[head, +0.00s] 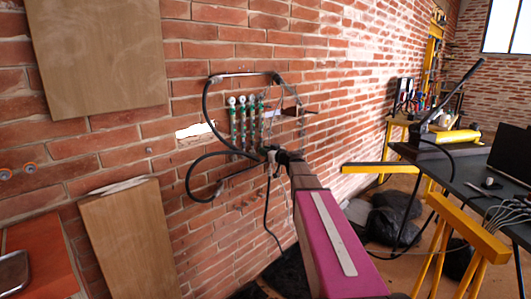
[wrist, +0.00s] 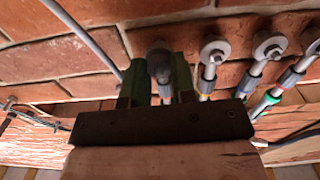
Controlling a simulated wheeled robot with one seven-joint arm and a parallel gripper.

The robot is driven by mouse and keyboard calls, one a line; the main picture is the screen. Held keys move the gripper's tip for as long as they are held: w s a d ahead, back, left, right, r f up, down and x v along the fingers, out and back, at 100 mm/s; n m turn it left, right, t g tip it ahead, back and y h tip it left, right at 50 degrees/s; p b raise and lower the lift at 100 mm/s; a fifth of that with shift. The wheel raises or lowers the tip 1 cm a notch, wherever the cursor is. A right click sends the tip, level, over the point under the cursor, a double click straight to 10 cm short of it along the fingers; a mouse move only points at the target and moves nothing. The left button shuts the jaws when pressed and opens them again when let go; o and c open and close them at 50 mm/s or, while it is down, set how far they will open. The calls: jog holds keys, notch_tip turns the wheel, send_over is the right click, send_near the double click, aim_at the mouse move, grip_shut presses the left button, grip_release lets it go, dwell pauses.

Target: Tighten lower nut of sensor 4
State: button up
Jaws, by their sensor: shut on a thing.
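Several slim sensors (head: 243,125) with green parts and white round tops stand upright in a row on the brick wall. In the head view my gripper (head: 271,152) is at the lower end of the rightmost sensor, small and partly hidden by my arm. In the wrist view my gripper (wrist: 158,82) has its two green fingers on either side of a grey round nut or fitting (wrist: 160,60) at a sensor's end. The contact itself is mostly hidden by the fingers and dark gripper body. Neighbouring sensor ends (wrist: 213,52) with round grey washers lie to the right, apart from the fingers.
A black cable (head: 206,110) loops left of the sensors. Wooden boards (head: 100,55) are fixed to the wall at left. A dark table (head: 480,178) with a laptop and yellow trestles (head: 455,225) stands at right. Dark bags (head: 395,215) lie on the floor.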

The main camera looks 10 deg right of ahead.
jog(key=n, duration=2.4)
jog(key=shift+s+f, duration=0.15)
jog(key=shift+f, duration=0.05)
dwell(2.1)
dwell(0.4)
jog(key=o, duration=0.9)
jog(key=shift+o, duration=0.2)
